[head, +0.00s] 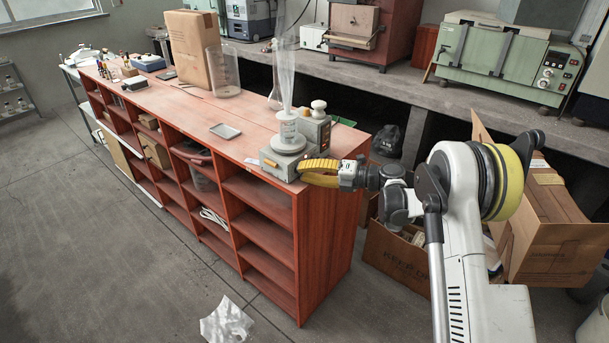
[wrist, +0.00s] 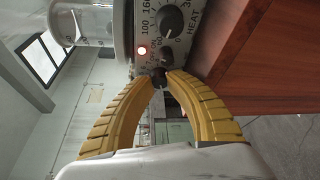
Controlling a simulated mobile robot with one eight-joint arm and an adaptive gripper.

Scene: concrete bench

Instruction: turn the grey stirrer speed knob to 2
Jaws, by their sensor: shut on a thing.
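The hotplate stirrer (head: 273,163) stands on the near end of the red wooden bench, with a white-capped vessel on its plate. Its front panel (wrist: 190,48) fills the top of the wrist view, turned on its side, with a large dark HEAT knob (wrist: 170,20) and a lit lamp (wrist: 141,50). My gripper (wrist: 159,79) has its yellow fingers closed around a small dark knob (wrist: 159,71) low on the panel, seemingly the stirrer speed knob. The fingertips hide most of it, and its pointer and scale cannot be read. My gripper (head: 301,172) reaches the stirrer from the right.
A second grey device (head: 318,132) stands directly behind the stirrer. A tall glass vessel (head: 284,75) rises above it. A small grey tray (head: 225,131) lies to the left on the bench top (head: 185,112). The bench edge is close under the gripper. Cardboard boxes stand on the floor at right.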

